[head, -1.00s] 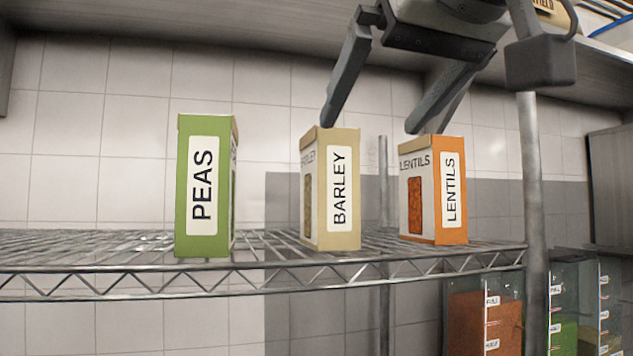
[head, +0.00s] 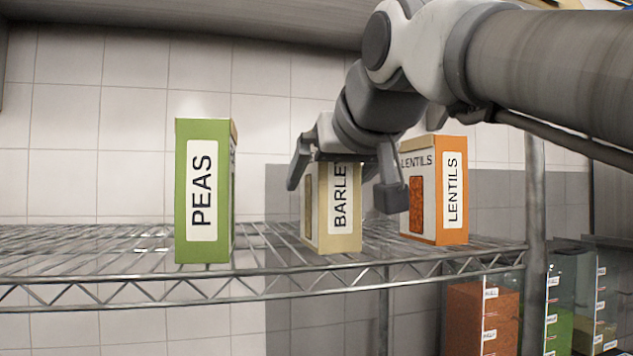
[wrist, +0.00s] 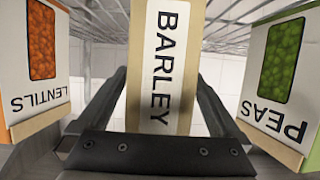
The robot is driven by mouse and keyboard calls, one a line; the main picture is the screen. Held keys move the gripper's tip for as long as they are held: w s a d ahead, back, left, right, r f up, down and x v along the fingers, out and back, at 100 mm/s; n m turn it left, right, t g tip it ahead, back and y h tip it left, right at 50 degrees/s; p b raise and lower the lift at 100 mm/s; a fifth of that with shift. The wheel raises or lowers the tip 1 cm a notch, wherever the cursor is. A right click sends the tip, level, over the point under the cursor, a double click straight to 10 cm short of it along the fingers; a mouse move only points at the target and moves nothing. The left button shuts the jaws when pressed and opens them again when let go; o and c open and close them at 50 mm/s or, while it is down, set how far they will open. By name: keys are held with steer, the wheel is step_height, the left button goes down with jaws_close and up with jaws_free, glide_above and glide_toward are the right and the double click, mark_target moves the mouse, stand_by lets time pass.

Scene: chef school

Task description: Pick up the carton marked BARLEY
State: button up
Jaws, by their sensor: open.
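The tan BARLEY carton (head: 335,232) stands upright on the wire shelf between two other cartons. Its top is hidden behind my gripper in the head view. My gripper (head: 345,198) is open and lowered at the carton's upper part, one finger to its left and one to its right. In the wrist view the BARLEY carton (wrist: 163,62) appears upside down between the open fingers of my gripper (wrist: 160,95). Gaps show at the fingers there, and I cannot tell whether either touches the carton.
The green PEAS carton (head: 203,190) stands to the left and the orange LENTILS carton (head: 436,200) close to the right. The wire shelf (head: 120,250) has bare room left of PEAS. A shelf post (head: 536,200) and bins (head: 485,315) are at right.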

steer(key=shift+w, duration=0.2)
jaws_close()
stand_by(0.4)
